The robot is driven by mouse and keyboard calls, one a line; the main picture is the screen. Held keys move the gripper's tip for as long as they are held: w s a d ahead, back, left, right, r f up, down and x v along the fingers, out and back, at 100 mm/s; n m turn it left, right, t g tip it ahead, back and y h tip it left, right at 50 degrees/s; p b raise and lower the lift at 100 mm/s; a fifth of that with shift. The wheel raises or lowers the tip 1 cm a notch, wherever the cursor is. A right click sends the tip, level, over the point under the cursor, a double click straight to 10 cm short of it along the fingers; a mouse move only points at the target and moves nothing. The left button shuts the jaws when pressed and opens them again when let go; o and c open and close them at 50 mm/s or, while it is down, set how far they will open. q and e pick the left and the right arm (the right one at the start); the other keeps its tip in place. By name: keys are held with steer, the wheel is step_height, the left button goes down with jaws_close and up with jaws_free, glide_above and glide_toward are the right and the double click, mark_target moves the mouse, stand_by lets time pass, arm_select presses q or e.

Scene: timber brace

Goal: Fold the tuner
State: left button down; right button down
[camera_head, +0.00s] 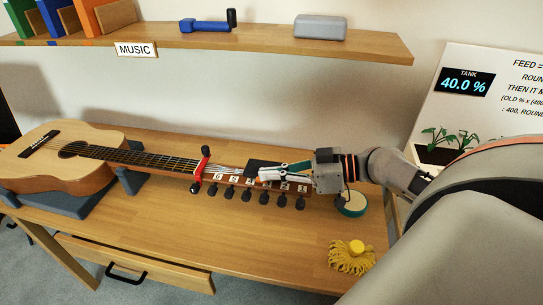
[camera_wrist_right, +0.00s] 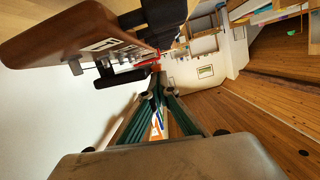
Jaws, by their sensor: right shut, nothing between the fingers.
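A guitar (camera_head: 55,165) lies on the bench, with its headstock (camera_head: 232,182) to the right, bearing numbered labels and several dark pegs. A small black block, which looks like the tuner (camera_head: 256,166), sits at the headstock's far edge. In the right wrist view a dark block (camera_wrist_right: 160,18) shows beside the brown headstock (camera_wrist_right: 50,35). My right gripper (camera_head: 264,174) is shut and empty, its fingertips right by the black block; I cannot tell whether they touch it. It also shows in the right wrist view (camera_wrist_right: 155,92). My left gripper is out of view.
A red clamp (camera_head: 199,172) sits on the neck by the headstock. A dark cradle (camera_head: 75,197) supports the guitar. A round green-rimmed item (camera_head: 352,205) and a yellow tasselled item (camera_head: 351,257) lie at the bench's right. A shelf (camera_head: 260,42) overhangs behind. The bench front is clear.

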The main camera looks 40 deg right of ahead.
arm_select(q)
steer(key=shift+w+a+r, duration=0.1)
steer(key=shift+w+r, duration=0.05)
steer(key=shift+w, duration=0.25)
arm_select(e)
steer(key=shift+a+f, duration=0.1)
steer(key=shift+f, duration=0.25)
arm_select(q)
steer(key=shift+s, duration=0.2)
